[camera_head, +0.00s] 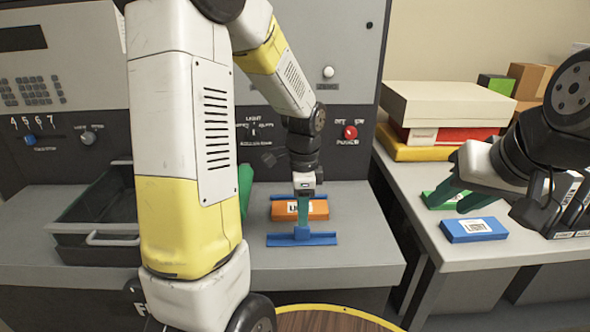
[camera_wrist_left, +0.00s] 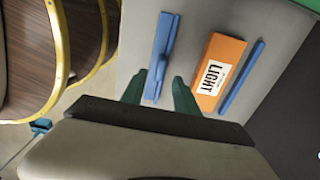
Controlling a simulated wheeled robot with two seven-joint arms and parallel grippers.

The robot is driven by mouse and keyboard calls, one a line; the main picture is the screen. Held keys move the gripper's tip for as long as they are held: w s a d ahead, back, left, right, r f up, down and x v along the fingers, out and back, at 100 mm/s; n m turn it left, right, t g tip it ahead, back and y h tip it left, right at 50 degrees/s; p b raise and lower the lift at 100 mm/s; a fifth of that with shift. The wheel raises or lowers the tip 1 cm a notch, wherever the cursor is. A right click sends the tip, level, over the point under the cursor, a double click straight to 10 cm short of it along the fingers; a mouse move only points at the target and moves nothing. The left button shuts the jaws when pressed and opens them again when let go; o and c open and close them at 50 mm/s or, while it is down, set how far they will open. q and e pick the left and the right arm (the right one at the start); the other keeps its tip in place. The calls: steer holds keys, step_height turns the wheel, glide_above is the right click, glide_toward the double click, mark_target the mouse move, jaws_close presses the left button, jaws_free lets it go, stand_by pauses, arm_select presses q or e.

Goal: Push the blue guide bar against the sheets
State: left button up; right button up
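The blue guide bar (camera_head: 318,239) lies on the grey machine shelf, in front of the orange sheet pack labelled LIGHT (camera_head: 318,210). A narrow gap separates bar and pack; the wrist view shows the bar (camera_wrist_left: 165,38) beside the pack (camera_wrist_left: 230,55). A second blue bar (camera_wrist_left: 242,78) lies along the pack's far side. My left gripper (camera_head: 303,228) points down at the guide bar's middle. In the wrist view its green fingers (camera_wrist_left: 160,82) stand apart on either side of the bar, with gaps visible. My right gripper (camera_head: 455,203) is over the right table, its green fingers apart.
A blue LIGHT pack (camera_head: 473,230) and a green pack (camera_head: 436,205) lie on the right table near my right gripper. Boxes (camera_head: 445,103) are stacked behind. A dark tray (camera_head: 100,215) stands left on the shelf. The machine panel (camera_head: 340,130) rises behind; the shelf's front right is clear.

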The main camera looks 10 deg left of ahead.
arm_select(q)
steer(key=s+r+n+t+h, duration=0.1)
steer(key=s+r+n+t, duration=0.2)
steer(key=s+r+n, duration=0.3)
steer(key=s+r+n+t+h, duration=0.1)
steer(key=s+r+n+t, duration=0.2)
steer(key=s+r+n, duration=0.4)
steer(key=shift+s+a+r+n, duration=0.2)
steer(key=shift+a+r+n, duration=0.2)
steer(key=shift+r, duration=2.1)
